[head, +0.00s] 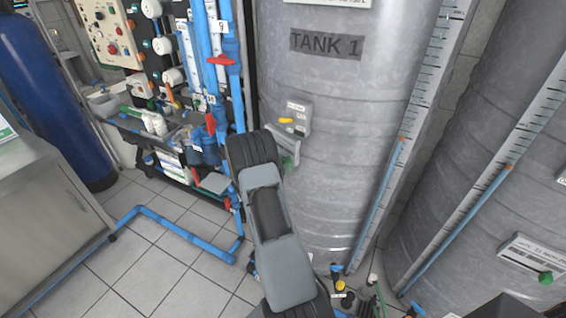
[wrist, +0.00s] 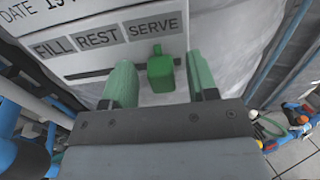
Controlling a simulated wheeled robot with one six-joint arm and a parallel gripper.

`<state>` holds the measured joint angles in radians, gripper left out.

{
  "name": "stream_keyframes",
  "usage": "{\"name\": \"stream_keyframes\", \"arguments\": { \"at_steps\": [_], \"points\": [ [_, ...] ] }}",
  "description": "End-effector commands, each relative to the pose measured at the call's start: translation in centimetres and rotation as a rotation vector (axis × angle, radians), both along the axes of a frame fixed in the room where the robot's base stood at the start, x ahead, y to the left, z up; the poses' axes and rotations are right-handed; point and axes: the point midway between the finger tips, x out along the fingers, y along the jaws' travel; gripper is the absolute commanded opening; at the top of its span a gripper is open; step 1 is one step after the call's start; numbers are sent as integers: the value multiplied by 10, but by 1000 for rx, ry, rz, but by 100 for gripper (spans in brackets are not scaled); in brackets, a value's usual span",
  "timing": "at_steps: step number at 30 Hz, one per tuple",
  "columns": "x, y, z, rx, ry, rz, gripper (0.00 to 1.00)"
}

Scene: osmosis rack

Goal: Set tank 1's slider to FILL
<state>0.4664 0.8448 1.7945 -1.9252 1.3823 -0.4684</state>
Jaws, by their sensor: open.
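Tank 1's slider panel (wrist: 85,65) fills the upper part of the wrist view, a white plate with grey labels FILL, REST and SERVE from left to right. The green slider knob (wrist: 160,72) stands below the SERVE label, at the right end of the slot. My gripper (wrist: 162,80) is open, with one green finger left of the knob and the other right of it. I see a gap on each side of the knob. In the head view my wrist covers most of the panel on the grey tank 1 (head: 340,100).
Blue pipes with red valves (head: 221,60) stand left of the tank. A second tank (head: 500,120) is at the right. Small fittings (head: 340,285) lie low in front of tank 1.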

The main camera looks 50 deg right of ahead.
Motion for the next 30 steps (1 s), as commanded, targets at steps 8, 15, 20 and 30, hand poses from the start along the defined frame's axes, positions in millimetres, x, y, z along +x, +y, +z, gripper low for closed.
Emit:
{"name": "stream_keyframes", "arguments": {
  "at_steps": [8, 15, 20, 30],
  "points": [
    [0, -2, 0, 0, 0, 0, 53],
    [0, -2, 0, 0, 0, 0, 34],
    [0, -1, 0, 0, 0, 0, 19],
    [0, -1, 0, 0, 0, -1, 0]
  ]
}}
